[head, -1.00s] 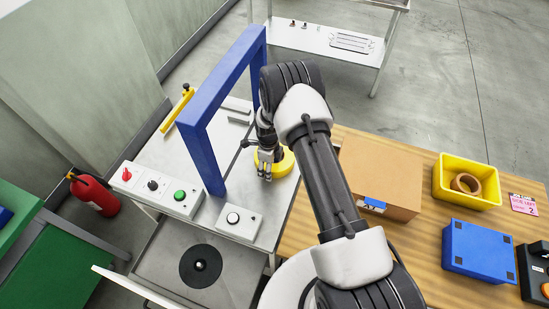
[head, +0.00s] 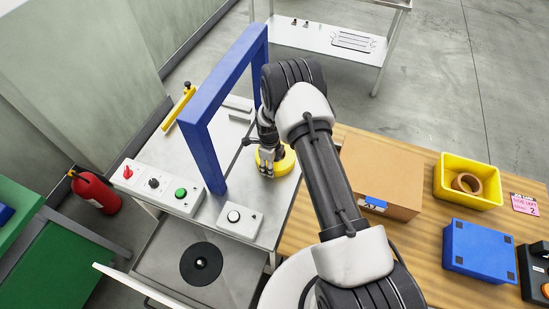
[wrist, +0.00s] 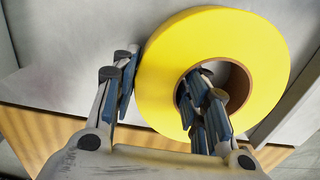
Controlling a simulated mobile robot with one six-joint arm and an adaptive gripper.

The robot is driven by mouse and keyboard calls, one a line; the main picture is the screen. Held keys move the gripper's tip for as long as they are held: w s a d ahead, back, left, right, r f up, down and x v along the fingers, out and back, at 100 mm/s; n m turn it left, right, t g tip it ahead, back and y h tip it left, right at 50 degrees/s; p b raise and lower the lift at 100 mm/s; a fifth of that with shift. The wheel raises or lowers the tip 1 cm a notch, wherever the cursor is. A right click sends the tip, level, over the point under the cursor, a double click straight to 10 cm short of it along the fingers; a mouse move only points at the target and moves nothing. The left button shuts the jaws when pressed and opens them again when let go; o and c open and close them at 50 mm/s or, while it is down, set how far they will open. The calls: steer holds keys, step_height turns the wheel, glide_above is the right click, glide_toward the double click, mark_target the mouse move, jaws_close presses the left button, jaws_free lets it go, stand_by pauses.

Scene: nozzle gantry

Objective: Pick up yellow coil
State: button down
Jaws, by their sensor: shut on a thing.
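The yellow coil (head: 286,162) is a thick ring lying flat on the grey metal table, right of the blue gantry frame. In the wrist view the coil (wrist: 258,50) fills the upper middle, with a brown inner core around its hole. My gripper (head: 266,170) points down at the coil's left side. In the wrist view my gripper (wrist: 162,80) has one finger outside the ring on the left and the other inside the hole, shut on the ring's wall. The coil shows no clear lift off the table.
The blue gantry (head: 203,150) stands close on the left. A control strip (head: 160,190) and a white button box (head: 240,221) sit at the front. On the wooden table are a cardboard box (head: 382,175), a yellow bin (head: 440,180) and a blue box (head: 478,250).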

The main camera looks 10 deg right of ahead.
steer(key=shift+r, duration=0.15)
step_height(320, 180, up, 20)
steer(key=p, duration=0.2)
